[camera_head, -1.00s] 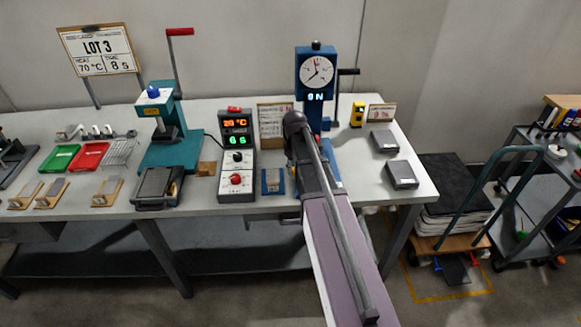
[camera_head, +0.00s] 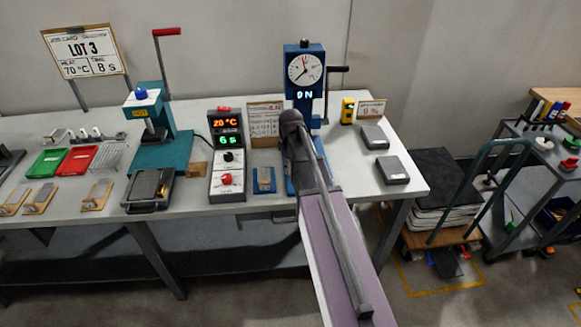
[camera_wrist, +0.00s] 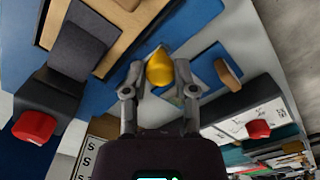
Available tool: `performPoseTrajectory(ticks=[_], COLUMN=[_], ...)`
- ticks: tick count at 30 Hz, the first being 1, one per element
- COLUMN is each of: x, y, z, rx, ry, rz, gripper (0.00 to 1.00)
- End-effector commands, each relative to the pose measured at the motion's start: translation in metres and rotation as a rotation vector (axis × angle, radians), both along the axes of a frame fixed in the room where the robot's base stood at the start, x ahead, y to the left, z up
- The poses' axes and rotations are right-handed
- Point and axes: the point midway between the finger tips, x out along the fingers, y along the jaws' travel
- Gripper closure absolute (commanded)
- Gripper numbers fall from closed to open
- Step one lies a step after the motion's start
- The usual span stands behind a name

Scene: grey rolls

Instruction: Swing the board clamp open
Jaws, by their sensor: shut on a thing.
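In the wrist view my gripper (camera_wrist: 158,85) has its two grey fingers on either side of a yellow rounded knob (camera_wrist: 160,68), shut on it. A blue plate (camera_wrist: 205,75) lies behind the knob. I cannot tell for sure whether the knob belongs to the board clamp. In the head view my arm covers the gripper and the knob. The arm reaches the front of the blue stand with a round dial (camera_head: 305,68) at the right part of the bench.
The controller box (camera_head: 227,155) with red digits stands left of my arm, with a small blue block (camera_head: 264,180) between. Two grey boxes (camera_head: 392,169) (camera_head: 373,136) lie to the right. A teal press (camera_head: 155,130) stands further left. A trolley (camera_head: 440,200) and a cart stand right of the bench.

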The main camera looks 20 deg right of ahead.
Motion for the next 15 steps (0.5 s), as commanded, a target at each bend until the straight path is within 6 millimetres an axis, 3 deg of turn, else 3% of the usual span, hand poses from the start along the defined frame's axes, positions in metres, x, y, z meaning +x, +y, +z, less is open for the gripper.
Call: performPoseTrajectory(ticks=[2,3,6,15], x=[-0.0014,-0.0014,-0.0011,-0.0004], y=[0.0002,0.0002,0.0002,-0.0001], z=[-0.0004,-0.0004,-0.0004,-0.0001], rx=[0.001,0.001,0.000,-0.001], ry=[0.003,0.003,0.002,0.001], rz=[0.000,0.000,-0.001,-0.002], gripper=[1.00,0.55,0.29,0.29])
